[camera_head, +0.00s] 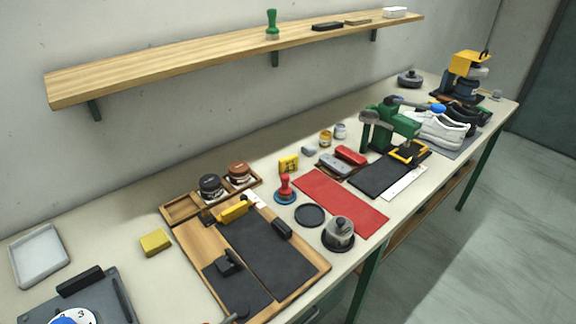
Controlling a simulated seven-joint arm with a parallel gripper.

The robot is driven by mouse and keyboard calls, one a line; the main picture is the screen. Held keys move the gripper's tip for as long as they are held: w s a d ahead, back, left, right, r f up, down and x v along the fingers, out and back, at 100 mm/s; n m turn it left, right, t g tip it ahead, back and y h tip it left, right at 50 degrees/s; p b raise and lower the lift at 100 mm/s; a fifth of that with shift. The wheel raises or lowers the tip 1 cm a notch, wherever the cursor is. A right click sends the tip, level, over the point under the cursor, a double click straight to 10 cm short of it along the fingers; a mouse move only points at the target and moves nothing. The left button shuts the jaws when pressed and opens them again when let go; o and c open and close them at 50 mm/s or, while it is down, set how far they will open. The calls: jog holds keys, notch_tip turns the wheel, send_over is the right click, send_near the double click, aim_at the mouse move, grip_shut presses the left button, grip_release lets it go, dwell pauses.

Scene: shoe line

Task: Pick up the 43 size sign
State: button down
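A small yellow block with dark marks (288,164) stands on the bench behind the red-handled stamp. It looks like a size sign, but its marks are too small to read as 43 for sure. A plain yellow block (155,242) lies further left, between the white tray and the wooden board; no number can be made out on it. My gripper is not in view, and nothing is seen touching either yellow block.
The red-handled stamp (285,189) stands close in front of the marked block. A wooden tray with jars (182,208) is to its left, a red mat (340,204) to its right. A green press (390,125) and shoes (438,129) stand further right. A wooden shelf (190,68) overhangs the back.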

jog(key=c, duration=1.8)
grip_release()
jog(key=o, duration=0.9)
